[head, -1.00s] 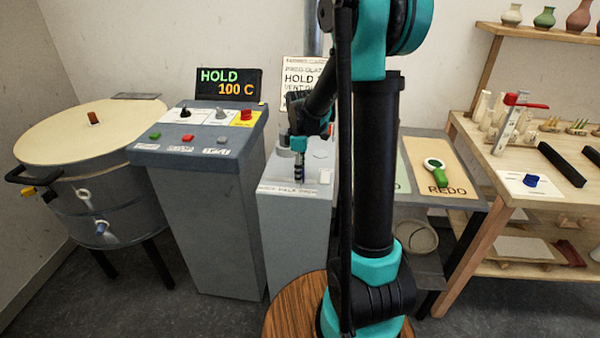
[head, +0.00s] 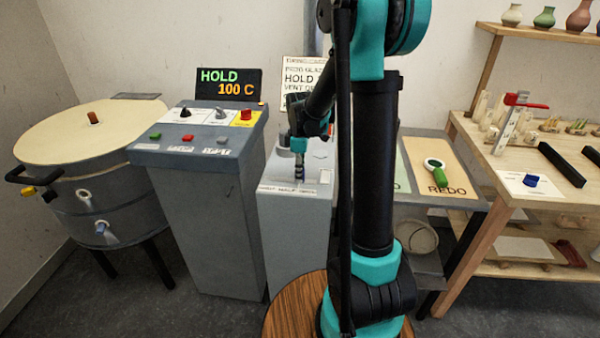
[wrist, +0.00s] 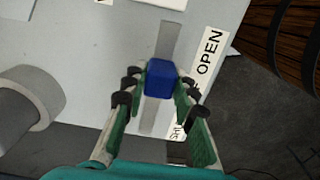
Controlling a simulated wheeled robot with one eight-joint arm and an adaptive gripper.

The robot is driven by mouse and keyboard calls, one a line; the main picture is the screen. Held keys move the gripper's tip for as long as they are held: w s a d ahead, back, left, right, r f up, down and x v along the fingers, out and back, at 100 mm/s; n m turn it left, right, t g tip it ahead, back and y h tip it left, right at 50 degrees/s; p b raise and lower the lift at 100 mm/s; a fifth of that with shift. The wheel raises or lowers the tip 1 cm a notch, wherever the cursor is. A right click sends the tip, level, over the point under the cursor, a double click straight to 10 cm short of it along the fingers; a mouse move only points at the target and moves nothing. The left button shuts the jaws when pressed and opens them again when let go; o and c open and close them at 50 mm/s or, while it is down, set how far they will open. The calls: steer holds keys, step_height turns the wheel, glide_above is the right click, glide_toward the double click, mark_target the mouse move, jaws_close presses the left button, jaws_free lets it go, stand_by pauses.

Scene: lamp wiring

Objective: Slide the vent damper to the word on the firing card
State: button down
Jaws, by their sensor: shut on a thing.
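The vent damper's blue knob (wrist: 160,78) sits in a straight slot (wrist: 148,119) on top of a grey box (head: 292,214). My gripper (wrist: 157,88) is shut on the knob, with a finger on each side. It also shows over the box in the head view (head: 299,176), where the knob is hidden. Bare slot shows on both sides of the knob. A white label strip (wrist: 208,52) beside the slot reads OPEN at one end; the fingers cover much of the rest. The firing card (head: 298,82) behind shows HOLD and VENT, but my arm hides its right part.
A grey control console (head: 205,190) with a display (head: 228,84) reading HOLD 100 C stands left of the box. A round kiln (head: 90,170) is further left. A grey cylinder (wrist: 28,105) rises from the box top near my gripper. A wooden workbench (head: 480,145) stands at right.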

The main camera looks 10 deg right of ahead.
steer(key=shift+s+d, duration=0.25)
steer(key=shift+d, duration=0.5)
steer(key=shift+s+d, duration=0.25)
steer(key=shift+d, duration=0.5)
steer(key=shift+s+d, duration=0.25)
steer(key=shift+d, duration=0.5)
steer(key=c, duration=1.2)
jaws_free()
steer(key=shift+d, duration=0.1)
step_height(320, 180, up, 12)
steer(key=s+f+m+t, duration=0.2)
steer(key=s+f+m, duration=0.4)
steer(key=s, duration=0.4)
steer(key=s+f+m+t, duration=0.2)
steer(key=s+f+m, duration=0.5)
steer(key=s, duration=0.3)
steer(key=shift+s+a+m, duration=0.2)
steer(key=shift+a+m, duration=0.2)
steer(key=shift+m, duration=0.3)
